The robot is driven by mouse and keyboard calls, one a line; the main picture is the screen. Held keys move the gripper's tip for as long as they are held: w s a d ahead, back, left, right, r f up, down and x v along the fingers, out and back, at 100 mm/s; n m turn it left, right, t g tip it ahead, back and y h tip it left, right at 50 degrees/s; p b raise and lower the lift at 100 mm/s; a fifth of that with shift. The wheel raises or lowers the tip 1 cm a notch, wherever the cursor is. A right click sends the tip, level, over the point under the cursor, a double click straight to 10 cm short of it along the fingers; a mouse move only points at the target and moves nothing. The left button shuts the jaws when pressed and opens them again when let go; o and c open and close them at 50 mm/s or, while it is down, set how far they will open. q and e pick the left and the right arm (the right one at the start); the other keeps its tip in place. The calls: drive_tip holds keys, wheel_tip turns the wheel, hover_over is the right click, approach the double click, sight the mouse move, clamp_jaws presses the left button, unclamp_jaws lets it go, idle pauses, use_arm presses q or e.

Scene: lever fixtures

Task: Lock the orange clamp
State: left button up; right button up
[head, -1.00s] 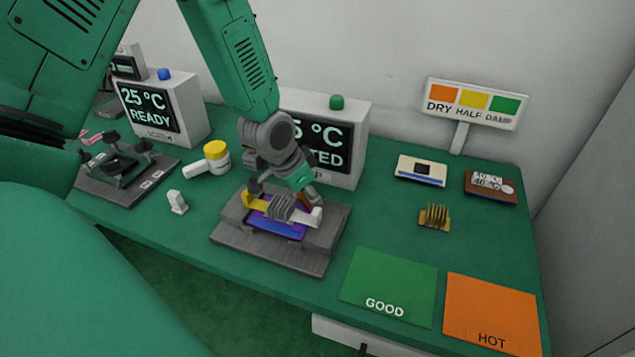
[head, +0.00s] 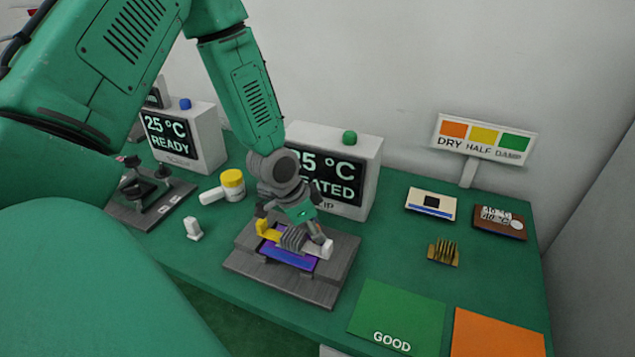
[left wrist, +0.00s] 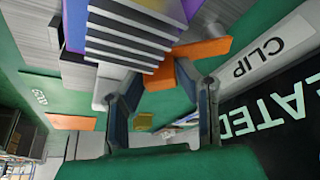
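The clip fixture (head: 335,262) is a grey block on the bench with a purple-blue piece (head: 290,257), a ribbed grey block and a yellow clamp (head: 266,229). The orange clamp (left wrist: 190,52) shows in the left wrist view as an orange bar with a short arm toward my fingers; in the head view my gripper mostly hides it. My left gripper (head: 297,222) is low over the fixture. In the left wrist view its fingers (left wrist: 160,88) are apart, on either side of the orange arm; contact is unclear. My right gripper is not in view.
A heated display box (head: 365,165) stands close behind the fixture. Green (head: 398,315) and orange mats (head: 495,335) lie front right.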

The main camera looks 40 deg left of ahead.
use_arm(q)
drive_tip(key=shift+o, duration=1.2)
drive_tip(key=shift+s+f, duration=0.15)
drive_tip(key=shift+f, duration=0.15)
drive_tip(key=shift+r, duration=0.1)
drive_tip(key=shift+a+r, duration=0.1)
drive_tip(key=shift+r, duration=0.25)
drive_tip(key=shift+v, duration=3.55)
drive_tip(key=shift+a, duration=0.15)
